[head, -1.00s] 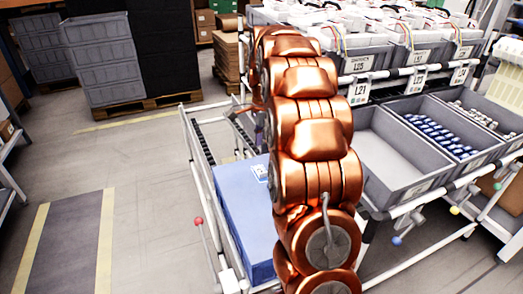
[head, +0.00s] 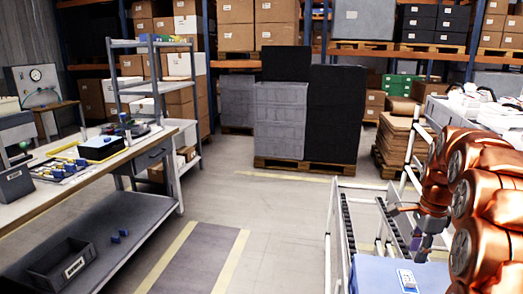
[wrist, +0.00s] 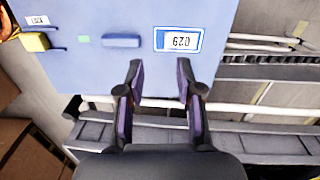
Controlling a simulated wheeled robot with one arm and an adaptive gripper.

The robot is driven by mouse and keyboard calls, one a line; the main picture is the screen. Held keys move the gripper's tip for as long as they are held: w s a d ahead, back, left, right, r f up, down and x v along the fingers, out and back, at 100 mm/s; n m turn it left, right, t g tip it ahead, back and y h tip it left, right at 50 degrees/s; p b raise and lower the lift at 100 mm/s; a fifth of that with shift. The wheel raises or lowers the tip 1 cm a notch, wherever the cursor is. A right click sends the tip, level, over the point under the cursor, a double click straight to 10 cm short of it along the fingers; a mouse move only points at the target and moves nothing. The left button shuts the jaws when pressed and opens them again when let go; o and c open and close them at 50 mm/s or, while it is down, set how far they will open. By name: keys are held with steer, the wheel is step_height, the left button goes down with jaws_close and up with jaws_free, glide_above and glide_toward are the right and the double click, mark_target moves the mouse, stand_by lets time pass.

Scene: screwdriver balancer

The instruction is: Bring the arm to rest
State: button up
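My copper-coloured arm fills the right edge of the head view, bent, with several thick joints showing. Its far part is cut off by the frame. My gripper shows small and partly blurred in the head view (head: 418,250), low over the conveyor rack near the blue box. In the wrist view my gripper (wrist: 159,66) has its two dark fingers with purple pads spread apart and nothing between them. The blue box (head: 373,275) lies beyond the fingertips; its labelled surface fills the upper part of the wrist view (wrist: 215,75).
The roller rack (head: 342,235) holds the blue box at the right. A workbench (head: 150,142) with tools and a dark bin (head: 62,262) on its lower shelf stand at the left. Grey crates (head: 280,120) stand on a pallet behind. The floor between is clear.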

steer(key=s+a+n+g, duration=0.1)
steer(key=s+a+n, duration=0.9)
steer(key=s+a, duration=0.5)
steer(key=s+a+f+n+g, duration=0.15)
steer(key=s+a+n, duration=0.35)
steer(key=s, duration=0.5)
steer(key=s+a+f+n, duration=0.3)
steer(key=s+a+n, duration=0.15)
steer(key=s, duration=0.55)
steer(key=s+p+v, duration=0.1)
steer(key=p+v, duration=1.3)
steer(key=v, duration=0.1)
steer(key=shift+s+r+t, duration=0.3)
steer(key=shift+r+t, duration=0.05)
steer(key=shift+r, duration=0.1)
